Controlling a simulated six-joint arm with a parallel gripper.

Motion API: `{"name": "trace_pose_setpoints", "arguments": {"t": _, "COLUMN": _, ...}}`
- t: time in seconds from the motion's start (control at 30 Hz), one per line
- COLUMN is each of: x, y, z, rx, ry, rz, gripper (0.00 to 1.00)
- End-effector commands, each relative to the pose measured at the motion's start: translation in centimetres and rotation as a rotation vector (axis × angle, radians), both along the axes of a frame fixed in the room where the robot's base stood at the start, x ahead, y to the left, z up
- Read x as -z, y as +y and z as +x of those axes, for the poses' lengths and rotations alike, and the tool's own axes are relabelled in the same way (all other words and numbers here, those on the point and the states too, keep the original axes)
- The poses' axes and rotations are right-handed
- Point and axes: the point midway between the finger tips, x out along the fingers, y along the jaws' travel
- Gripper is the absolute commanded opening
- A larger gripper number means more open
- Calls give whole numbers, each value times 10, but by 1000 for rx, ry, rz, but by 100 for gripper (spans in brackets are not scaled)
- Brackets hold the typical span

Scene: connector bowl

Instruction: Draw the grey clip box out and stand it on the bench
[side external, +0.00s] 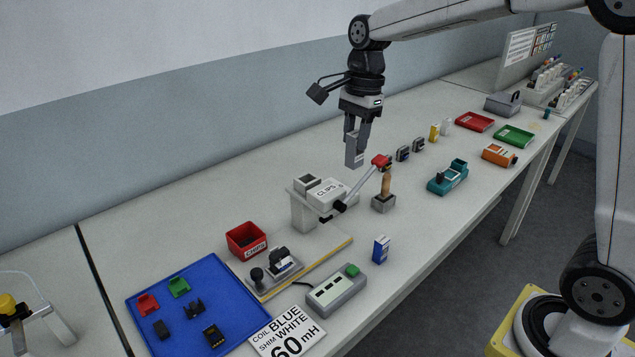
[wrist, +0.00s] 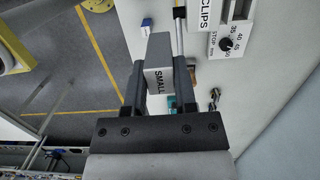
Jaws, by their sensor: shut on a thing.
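The grey clip box (wrist: 157,52) is between my two fingers in the wrist view, with the word SMALL on the face toward the camera. My gripper (wrist: 160,80) is shut on it. In the side view my gripper (side external: 357,143) points down, and the grey box (side external: 355,157) shows at its fingertips, above the bench. The box looks clear of the bench (side external: 300,160). The white station marked CLIPS (side external: 327,192) stands below and to the left of the box. The far side of the box is hidden.
A lever with a red end (side external: 381,161) rises close to the right of the box. A wooden-handled tool stands in a grey block (side external: 383,202). A red CHIPS bin (side external: 246,240) and a blue tray (side external: 205,300) lie nearer. The bench behind the station is clear.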

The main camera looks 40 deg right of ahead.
Motion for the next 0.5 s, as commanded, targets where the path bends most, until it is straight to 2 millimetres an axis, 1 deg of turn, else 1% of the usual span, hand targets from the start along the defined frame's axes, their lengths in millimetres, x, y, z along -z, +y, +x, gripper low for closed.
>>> {"name": "trace_pose_setpoints", "arguments": {"t": 0.27, "x": -1, "y": 0, "z": 0, "rx": 0, "ry": -1, "rz": 0, "gripper": 0}}
{"name": "trace_pose_setpoints", "arguments": {"t": 0.5, "x": -8, "y": 0, "z": 1, "rx": 0, "ry": -2, "rz": 0, "gripper": 0}}
